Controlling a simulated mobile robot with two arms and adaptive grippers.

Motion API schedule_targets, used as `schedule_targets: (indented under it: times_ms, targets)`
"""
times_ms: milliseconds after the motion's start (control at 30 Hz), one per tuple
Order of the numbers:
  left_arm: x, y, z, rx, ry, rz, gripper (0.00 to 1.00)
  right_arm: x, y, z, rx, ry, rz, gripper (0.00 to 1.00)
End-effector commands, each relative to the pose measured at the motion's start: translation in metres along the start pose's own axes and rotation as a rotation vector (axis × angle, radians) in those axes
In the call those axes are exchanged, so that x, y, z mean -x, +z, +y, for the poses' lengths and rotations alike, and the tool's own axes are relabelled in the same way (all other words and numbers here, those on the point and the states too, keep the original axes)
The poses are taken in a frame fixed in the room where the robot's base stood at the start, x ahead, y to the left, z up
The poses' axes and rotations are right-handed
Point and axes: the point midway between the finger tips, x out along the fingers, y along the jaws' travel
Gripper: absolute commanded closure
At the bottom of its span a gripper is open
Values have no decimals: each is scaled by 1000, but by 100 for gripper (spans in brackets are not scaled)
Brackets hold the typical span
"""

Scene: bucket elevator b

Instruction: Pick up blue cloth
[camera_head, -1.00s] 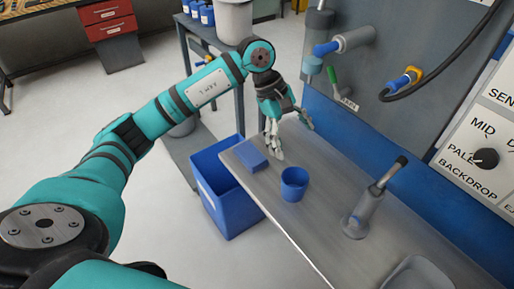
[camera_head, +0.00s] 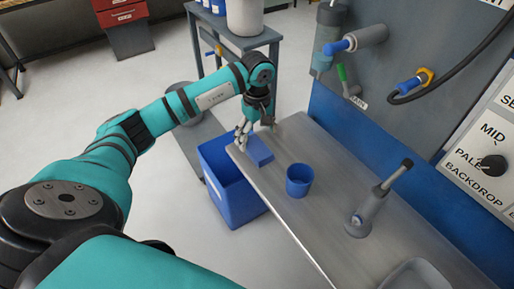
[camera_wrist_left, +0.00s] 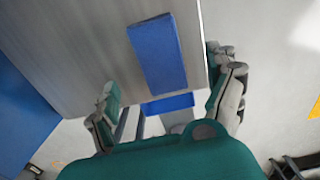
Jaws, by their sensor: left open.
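The blue cloth (camera_head: 259,151) is a flat folded rectangle lying on the grey metal bench near its far left end. In the left wrist view the cloth (camera_wrist_left: 158,54) lies on the bench top, ahead of the fingers and between their lines. My left gripper (camera_head: 252,136) is open and empty, above the bench end beside the cloth. Its fingers (camera_wrist_left: 172,105) stand apart in the left wrist view. I cannot tell whether a finger touches the cloth. My right gripper does not show.
A blue cup (camera_head: 299,180) stands on the bench (camera_head: 330,210) near the cloth. A grey upright device with a black handle (camera_head: 378,200) is further right. A blue bin (camera_head: 232,193) stands on the floor below the bench end. A grey side table (camera_head: 262,40) is behind.

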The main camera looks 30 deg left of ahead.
Motion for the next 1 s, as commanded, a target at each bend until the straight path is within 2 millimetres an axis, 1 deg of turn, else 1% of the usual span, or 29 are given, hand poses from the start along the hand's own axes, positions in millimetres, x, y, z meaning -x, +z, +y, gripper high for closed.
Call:
schedule_targets:
  times_ms: [167,300,400,500,700,767,1000]
  targets:
    - [-13,1,0,-1,-2,-4,12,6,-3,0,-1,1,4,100]
    - [-35,1,0,0,-3,-5,12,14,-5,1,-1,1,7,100]
    - [-48,0,0,0,-1,-3,12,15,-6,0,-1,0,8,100]
    - [-54,0,0,0,1,-2,12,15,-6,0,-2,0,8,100]
    - [-55,0,0,-1,1,-1,12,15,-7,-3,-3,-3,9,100]
    - [-55,0,0,-1,1,-1,18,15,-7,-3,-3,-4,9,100]
    - [-54,0,0,-1,1,-1,49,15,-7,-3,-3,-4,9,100]
